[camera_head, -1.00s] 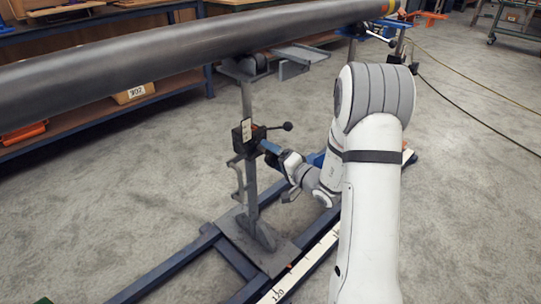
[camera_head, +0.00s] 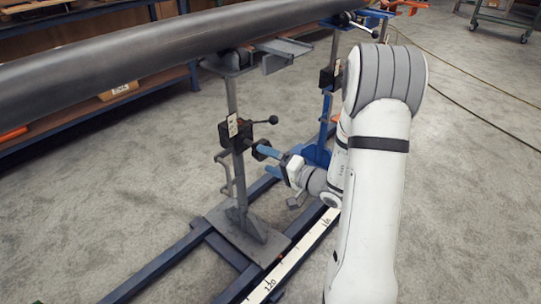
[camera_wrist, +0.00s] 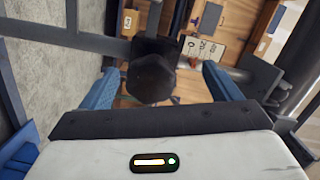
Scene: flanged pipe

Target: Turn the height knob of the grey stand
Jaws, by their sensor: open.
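The grey stand (camera_head: 233,180) stands upright left of my arm, with a dark clamp block on its post. Its black height knob (camera_head: 261,149) sticks out from the right side of the block. In the wrist view the knob (camera_wrist: 151,80) is a dark faceted shape between my blue fingers, with gaps on both sides. My gripper (camera_head: 267,159) is open, with its fingertips close to the knob from the right. It also shows in the wrist view (camera_wrist: 161,70). I cannot tell from these views how far the fingertips reach along the knob.
A lever with a ball end (camera_head: 273,120) projects right, just above the knob. A long dark pipe (camera_head: 140,55) rests across the stand top. A blue floor rail frame (camera_head: 160,266) lies below. A second stand (camera_head: 328,90) is behind.

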